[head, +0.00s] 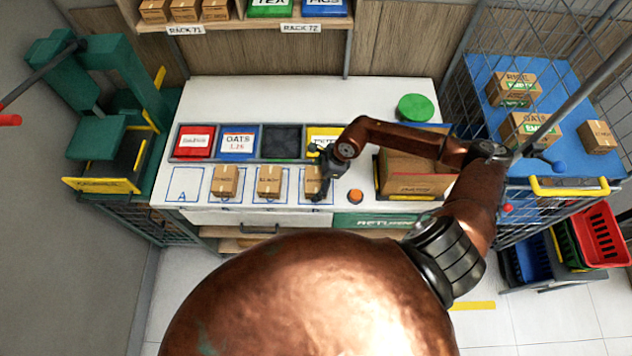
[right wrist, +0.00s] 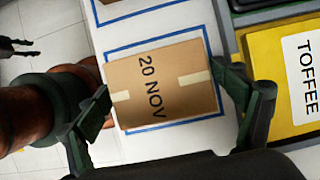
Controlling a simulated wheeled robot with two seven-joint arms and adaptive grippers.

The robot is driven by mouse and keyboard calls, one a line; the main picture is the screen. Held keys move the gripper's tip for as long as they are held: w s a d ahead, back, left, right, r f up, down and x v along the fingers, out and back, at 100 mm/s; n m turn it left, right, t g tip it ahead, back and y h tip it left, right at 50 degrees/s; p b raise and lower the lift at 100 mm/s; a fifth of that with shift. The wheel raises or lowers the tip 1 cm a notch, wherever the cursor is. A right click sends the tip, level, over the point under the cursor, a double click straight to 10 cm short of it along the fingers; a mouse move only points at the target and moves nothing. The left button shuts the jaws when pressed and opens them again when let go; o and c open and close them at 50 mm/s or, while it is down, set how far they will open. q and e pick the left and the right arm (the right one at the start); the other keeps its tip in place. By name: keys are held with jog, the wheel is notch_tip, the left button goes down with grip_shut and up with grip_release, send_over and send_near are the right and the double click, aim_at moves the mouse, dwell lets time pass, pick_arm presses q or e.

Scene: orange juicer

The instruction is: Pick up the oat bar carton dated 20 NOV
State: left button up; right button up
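The carton dated 20 NOV (right wrist: 160,85) is a small brown box lying in a blue-outlined square, its date facing up in the right wrist view. In the head view it is the rightmost carton (head: 312,182) of the counter row, partly covered by my right gripper (head: 320,190). In the right wrist view my right gripper (right wrist: 165,95) has its fingers apart, one on either side of this carton. I cannot tell whether they touch it. A dark two-pronged shape, apparently my left gripper (right wrist: 18,47), shows small at the upper left there.
Two similar cartons, one at the middle (head: 269,181) and one further left (head: 225,181), lie in neighbouring squares; square A (head: 184,185) is empty. Behind are red (head: 194,142), blue (head: 237,142) and yellow toffee bins (right wrist: 285,75).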

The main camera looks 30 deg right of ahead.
jog(key=c, duration=1.1)
jog(key=shift+o, duration=0.2)
jog(key=shift+r, duration=0.1)
